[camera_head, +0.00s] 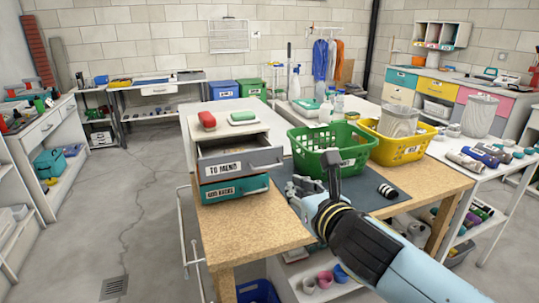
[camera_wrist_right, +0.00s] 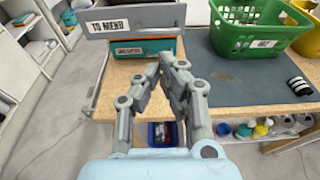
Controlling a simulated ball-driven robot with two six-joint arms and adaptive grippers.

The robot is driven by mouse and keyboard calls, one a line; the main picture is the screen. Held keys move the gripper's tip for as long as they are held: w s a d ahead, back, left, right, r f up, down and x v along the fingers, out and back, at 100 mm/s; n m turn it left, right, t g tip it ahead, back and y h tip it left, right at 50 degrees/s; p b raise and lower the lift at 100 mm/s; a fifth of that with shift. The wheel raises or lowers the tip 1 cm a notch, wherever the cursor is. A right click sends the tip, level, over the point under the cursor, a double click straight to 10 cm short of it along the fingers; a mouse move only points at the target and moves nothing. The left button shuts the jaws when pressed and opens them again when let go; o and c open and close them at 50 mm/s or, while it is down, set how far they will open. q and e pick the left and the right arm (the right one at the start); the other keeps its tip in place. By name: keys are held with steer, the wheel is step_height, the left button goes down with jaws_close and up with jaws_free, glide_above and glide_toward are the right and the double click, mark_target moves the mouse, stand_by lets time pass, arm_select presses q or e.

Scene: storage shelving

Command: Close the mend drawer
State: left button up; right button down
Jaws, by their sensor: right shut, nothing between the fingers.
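The grey mend drawer (camera_head: 262,158), labelled "TO MEND", sticks out of a small white drawer unit (camera_head: 262,132) on the wooden table; its open top shows. It also shows at the top of the right wrist view (camera_wrist_right: 150,17). Below it, a teal drawer (camera_head: 256,186) looks shut. My right gripper (camera_head: 296,187) is shut and empty, to the right of the drawer front and apart from it. In the right wrist view its fingertips (camera_wrist_right: 174,62) meet just below the drawers in the picture. My left gripper is not in view.
A green basket (camera_head: 318,168) and a yellow basket (camera_head: 398,153) stand right of the drawers. A dark mat (camera_head: 362,198) with a black-and-white roll (camera_head: 388,191) lies in front. A red item and a green-and-white item sit on the drawer unit. The table's front left corner is clear.

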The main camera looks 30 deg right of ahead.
mark_target(270, 167)
steer(key=b+x, duration=0.1)
steer(key=x, duration=1.2)
steer(key=shift+w+d+f, duration=0.15)
steer(key=shift+w+f, duration=0.1)
